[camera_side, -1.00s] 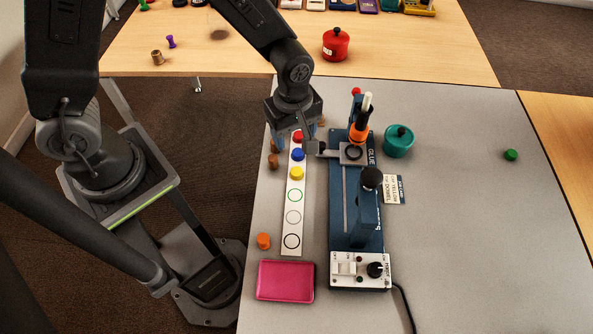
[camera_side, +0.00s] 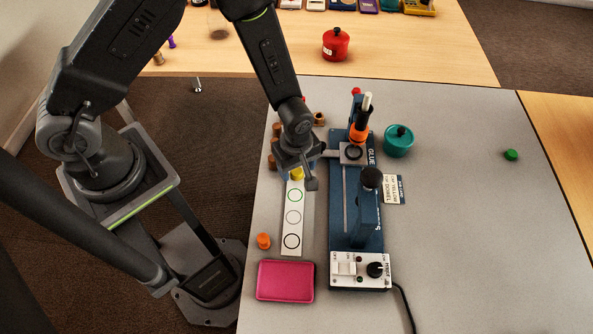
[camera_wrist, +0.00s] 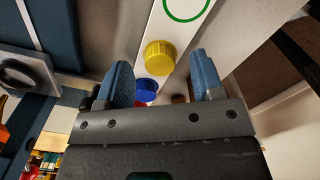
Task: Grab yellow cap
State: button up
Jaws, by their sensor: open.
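The yellow cap (camera_side: 297,174) sits on the white strip (camera_side: 293,220), partly hidden by my gripper (camera_side: 298,170) in the side view. In the wrist view the yellow cap (camera_wrist: 160,56) lies ahead of and between the two blue fingers of my gripper (camera_wrist: 162,75), which are apart with nothing held. A blue cap (camera_wrist: 149,90) lies behind the yellow one on the strip, closer to my gripper's body. A bit of red shows beyond the blue cap. In the side view my gripper hangs over the blue and red cap places and hides them.
A blue machine (camera_side: 347,210) with an orange-collared part stands close right of the strip. An orange cap (camera_side: 263,240) and a pink tray (camera_side: 286,281) are near the strip's front end. A teal pot (camera_side: 399,142) stands behind right. The table's right side is mostly clear.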

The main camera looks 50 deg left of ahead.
jog(key=shift+f, duration=0.45)
jog(key=c, duration=1)
